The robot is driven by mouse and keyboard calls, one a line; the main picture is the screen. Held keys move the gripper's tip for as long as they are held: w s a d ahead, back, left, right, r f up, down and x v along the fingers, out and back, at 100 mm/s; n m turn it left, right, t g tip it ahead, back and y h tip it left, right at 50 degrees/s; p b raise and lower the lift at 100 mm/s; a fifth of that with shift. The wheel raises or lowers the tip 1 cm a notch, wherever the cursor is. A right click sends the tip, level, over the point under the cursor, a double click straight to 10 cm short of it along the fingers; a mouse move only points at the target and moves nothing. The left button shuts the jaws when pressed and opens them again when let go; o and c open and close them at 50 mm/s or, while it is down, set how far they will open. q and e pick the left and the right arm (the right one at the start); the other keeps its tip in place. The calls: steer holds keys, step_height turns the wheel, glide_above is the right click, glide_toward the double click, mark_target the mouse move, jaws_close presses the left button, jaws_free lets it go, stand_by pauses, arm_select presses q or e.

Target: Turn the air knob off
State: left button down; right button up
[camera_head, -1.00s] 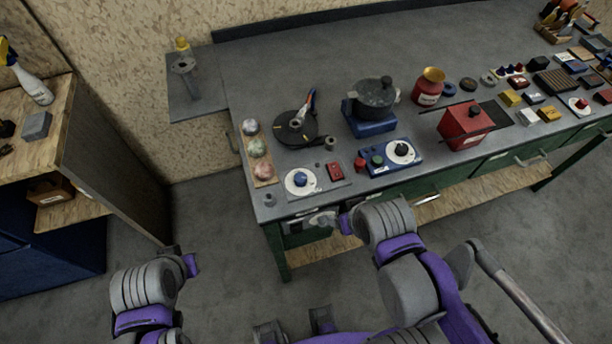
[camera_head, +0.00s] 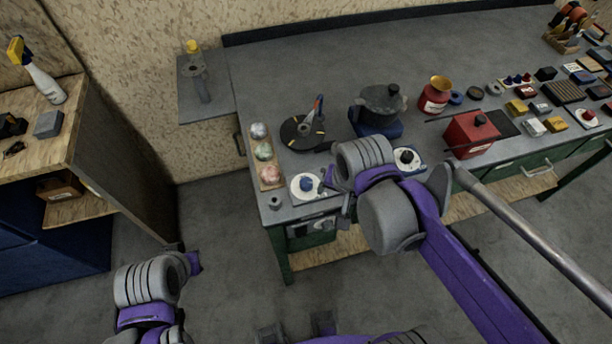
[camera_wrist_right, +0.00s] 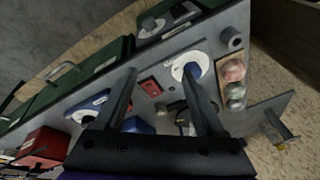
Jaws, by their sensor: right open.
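No readable label marks the air knob. A blue knob on a white dial (camera_head: 305,187) sits at the bench's front left corner; the dial also shows in the right wrist view (camera_wrist_right: 178,70). Grey knobs on the bench's front face (camera_wrist_right: 151,27) show in the right wrist view. Another white dial with a black knob (camera_head: 407,157) is partly behind my right arm. My right gripper (camera_wrist_right: 160,72) is open and empty, its fingers apart over the bench edge, one fingertip overlapping the blue knob in view. My left gripper (camera_head: 194,262) is low over the floor, its jaws unclear.
A wooden tray of balls (camera_head: 268,181), a black disc (camera_head: 301,132), a pot (camera_head: 383,102) and a red box (camera_head: 470,134) stand on the bench. A wooden shelf (camera_head: 90,115) is at left. The floor between shelf and bench is clear.

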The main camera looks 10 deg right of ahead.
mark_target(306, 182)
steer(key=w+a+r+m+g+p, duration=0.1)
steer(key=w+a+r+m+g, duration=0.3)
steer(key=w+m, duration=0.55)
steer(key=shift+t, duration=0.4)
steer(key=f, duration=1)
steer(key=shift+s+a+f+b, duration=0.2)
steer(key=shift+a+f+b, duration=0.1)
steer(key=shift+b, duration=0.05)
steer(key=shift+c, duration=0.4)
jaws_close()
